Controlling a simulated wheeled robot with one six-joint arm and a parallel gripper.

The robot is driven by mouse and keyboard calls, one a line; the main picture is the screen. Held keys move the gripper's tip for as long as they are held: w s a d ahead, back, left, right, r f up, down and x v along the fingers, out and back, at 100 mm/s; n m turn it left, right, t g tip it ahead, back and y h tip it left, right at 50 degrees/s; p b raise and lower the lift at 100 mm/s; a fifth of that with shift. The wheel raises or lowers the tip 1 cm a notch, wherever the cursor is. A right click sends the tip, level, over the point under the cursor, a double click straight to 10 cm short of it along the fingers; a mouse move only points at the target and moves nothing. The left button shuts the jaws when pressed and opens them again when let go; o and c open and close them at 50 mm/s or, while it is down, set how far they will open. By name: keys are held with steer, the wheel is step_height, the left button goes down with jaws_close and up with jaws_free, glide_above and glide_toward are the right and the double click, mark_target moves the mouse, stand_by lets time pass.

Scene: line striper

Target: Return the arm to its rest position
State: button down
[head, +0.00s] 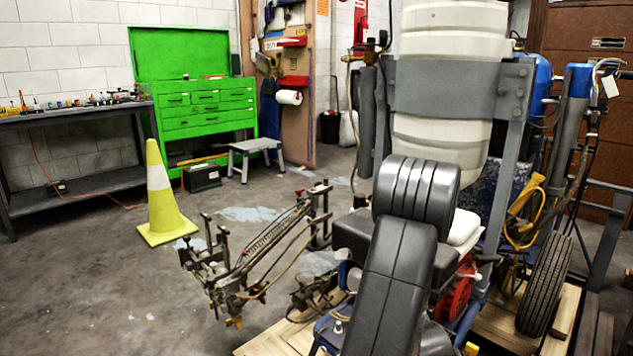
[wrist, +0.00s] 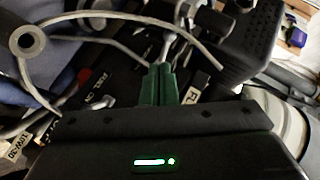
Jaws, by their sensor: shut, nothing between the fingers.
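My gripper (wrist: 161,86) shows in the wrist view, with its two green fingers together and nothing between them. Its fingers point in among the line striper's parts, over a black panel with white lettering. I cannot tell whether the fingertips touch anything. In the head view my dark grey arm (head: 393,285) reaches up in front of the line striper (head: 450,90). My gripper is not visible in the head view. The striper has a white tank, grey frame posts and a black tyre (head: 544,285).
In the wrist view a curved cable and a metal ring (wrist: 27,40) lie close to the fingers. A yellow cone (head: 164,195), a grey step stool (head: 255,155), a green tool chest (head: 205,108) and a dark bench (head: 70,120) stand at the left.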

steer(key=shift+d+f, duration=0.25)
steer(key=shift+d, duration=0.2)
steer(key=shift+a, duration=0.1)
